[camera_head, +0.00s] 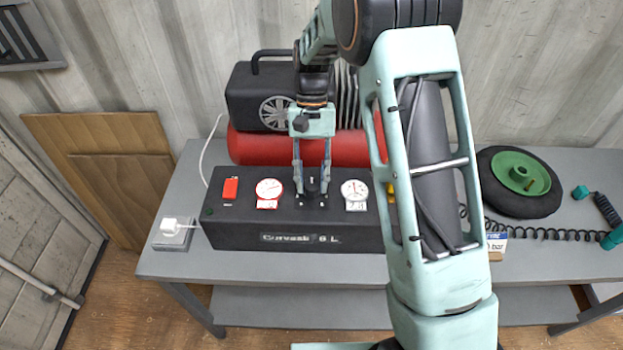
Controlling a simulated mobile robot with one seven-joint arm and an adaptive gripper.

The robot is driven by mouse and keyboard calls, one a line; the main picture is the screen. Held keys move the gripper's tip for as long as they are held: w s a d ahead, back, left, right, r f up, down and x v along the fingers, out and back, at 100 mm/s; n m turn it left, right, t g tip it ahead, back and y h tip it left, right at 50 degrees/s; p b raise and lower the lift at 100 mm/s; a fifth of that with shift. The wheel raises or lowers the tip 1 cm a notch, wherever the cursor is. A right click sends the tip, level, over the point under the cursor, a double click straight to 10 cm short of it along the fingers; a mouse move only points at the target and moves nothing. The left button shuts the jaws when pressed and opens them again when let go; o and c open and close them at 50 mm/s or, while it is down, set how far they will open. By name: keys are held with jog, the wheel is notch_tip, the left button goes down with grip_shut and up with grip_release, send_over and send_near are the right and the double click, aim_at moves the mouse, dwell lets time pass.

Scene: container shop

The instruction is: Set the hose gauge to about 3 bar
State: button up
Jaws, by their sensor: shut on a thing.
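The black control box (300,238) sits on the grey bench in front of the red compressor. On its top are two round white gauges, a left one (269,188) with a red rim and a right one (355,188) with a pale rim. Each has a small label below it, too small to read, as are the needle positions. Between them stands a black knob (312,187) with small marks around it. My gripper (312,190) points down over the box and is shut on this knob, one finger on each side.
A red switch (231,188) is left of the gauges. The compressor's red tank (250,148) stands behind. My arm hides the box's right end and part of a card (497,243) reading "bar". A green-hubbed wheel (520,178) and coiled hose (550,234) lie right.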

dwell(0.5)
jog(key=o, duration=1.2)
jog(key=shift+c, duration=0.2)
jog(key=v, duration=1.2)
jog(key=shift+d+r, duration=0.1)
jog(key=shift+d, duration=0.05)
